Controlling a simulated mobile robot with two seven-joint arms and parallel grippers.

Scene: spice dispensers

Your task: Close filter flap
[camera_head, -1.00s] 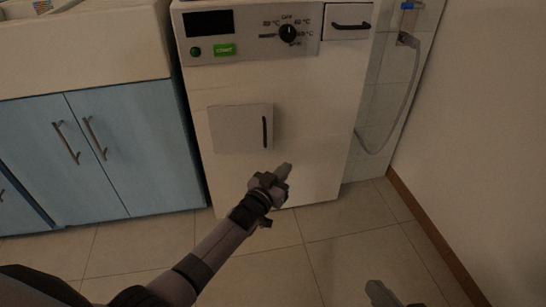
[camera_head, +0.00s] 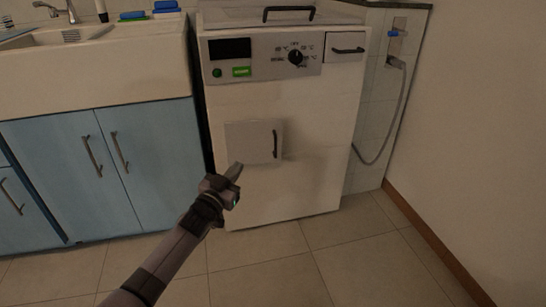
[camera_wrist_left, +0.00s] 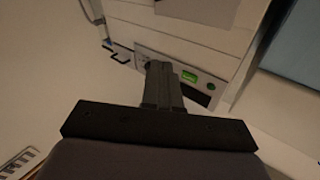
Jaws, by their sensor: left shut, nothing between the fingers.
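The filter flap (camera_head: 250,145) is a square white panel with a dark vertical handle (camera_head: 275,144) on the front of the white washing machine (camera_head: 310,180). It looks flush or nearly so; I cannot tell if a small gap is left. A panel at the top of the left wrist view, probably the flap (camera_wrist_left: 208,12), shows upside down. My left gripper (camera_head: 236,169) is shut and empty, its tip by the flap's lower left edge in the picture; contact is unclear. Its fingers also show in the left wrist view (camera_wrist_left: 158,72). My right gripper is out of view.
The control panel (camera_head: 265,72) with a knob and green button is above the flap, with a drawer (camera_head: 345,47) beside it. Blue cabinets (camera_head: 75,175) stand left under a sink. A shower hose (camera_head: 382,140) hangs right. The tiled floor (camera_head: 270,265) in front is clear.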

